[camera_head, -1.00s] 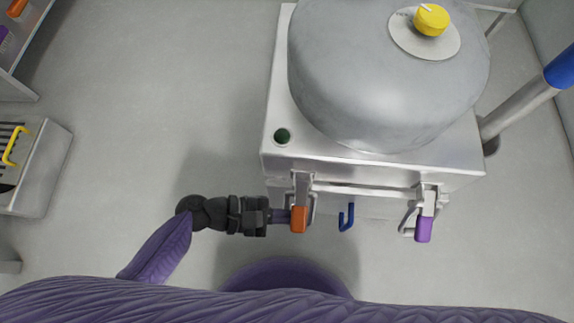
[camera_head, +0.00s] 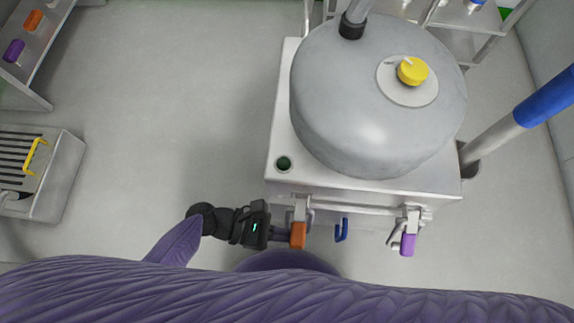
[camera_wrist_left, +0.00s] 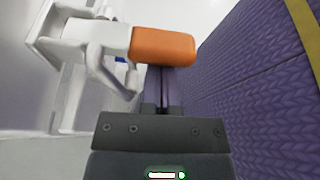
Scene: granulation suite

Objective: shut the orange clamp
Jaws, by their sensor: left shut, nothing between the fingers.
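The orange clamp (camera_head: 298,234) is on the front of the steel machine, at its left corner. Its orange handle hangs down from a metal bracket. In the left wrist view the orange handle (camera_wrist_left: 163,47) is just beyond my fingertips, with its metal linkage (camera_wrist_left: 95,45) to the left. My left gripper (camera_head: 284,234) comes in from the left with its fingertips at the handle; it is shut with nothing between the fingers. In the wrist view the left fingers (camera_wrist_left: 161,82) are together, and I cannot tell if they touch the handle. My right gripper is not in view.
A purple clamp (camera_head: 407,243) and a blue hook (camera_head: 341,230) are on the same machine front. A rounded steel vessel (camera_head: 370,110) with a yellow knob (camera_head: 412,70) sits on top. A steel unit with a yellow handle (camera_head: 35,155) stands at the left. Floor between is clear.

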